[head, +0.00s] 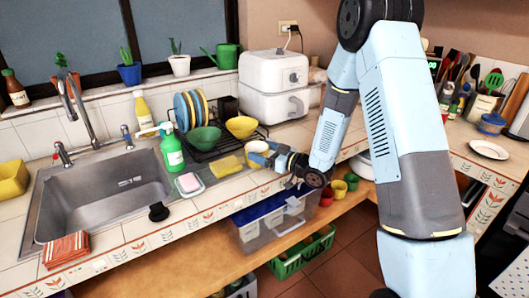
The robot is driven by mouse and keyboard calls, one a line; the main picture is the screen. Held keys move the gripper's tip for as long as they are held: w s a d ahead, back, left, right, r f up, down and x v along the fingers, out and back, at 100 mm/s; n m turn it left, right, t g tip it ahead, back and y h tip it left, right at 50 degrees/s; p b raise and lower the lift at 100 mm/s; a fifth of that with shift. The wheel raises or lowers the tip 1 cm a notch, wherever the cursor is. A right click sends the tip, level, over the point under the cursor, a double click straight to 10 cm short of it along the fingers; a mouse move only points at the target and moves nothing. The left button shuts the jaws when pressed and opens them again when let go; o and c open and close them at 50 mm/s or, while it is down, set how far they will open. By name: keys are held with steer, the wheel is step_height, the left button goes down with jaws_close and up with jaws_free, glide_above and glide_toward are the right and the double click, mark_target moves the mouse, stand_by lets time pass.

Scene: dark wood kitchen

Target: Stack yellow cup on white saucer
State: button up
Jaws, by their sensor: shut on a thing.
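My gripper (264,154) is at the counter's front edge, right of the sink, with its fingers pointing left. It is shut on a small yellow cup (256,146) with a pale inside. The fingers hide part of the cup, and I cannot tell whether it still touches the counter. The white saucer (488,149) lies flat and empty on the right-hand counter, far from my gripper, on the other side of my arm.
A dish rack (207,140) holds plates, a green bowl (203,137) and a yellow bowl (241,126). A yellow sponge (226,167) lies left of my gripper. A white appliance (273,83) stands behind. A blue pot (491,123) and utensils stand near the saucer.

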steer(key=shift+a, duration=0.1)
steer(key=o, duration=1)
steer(key=v, duration=1.2)
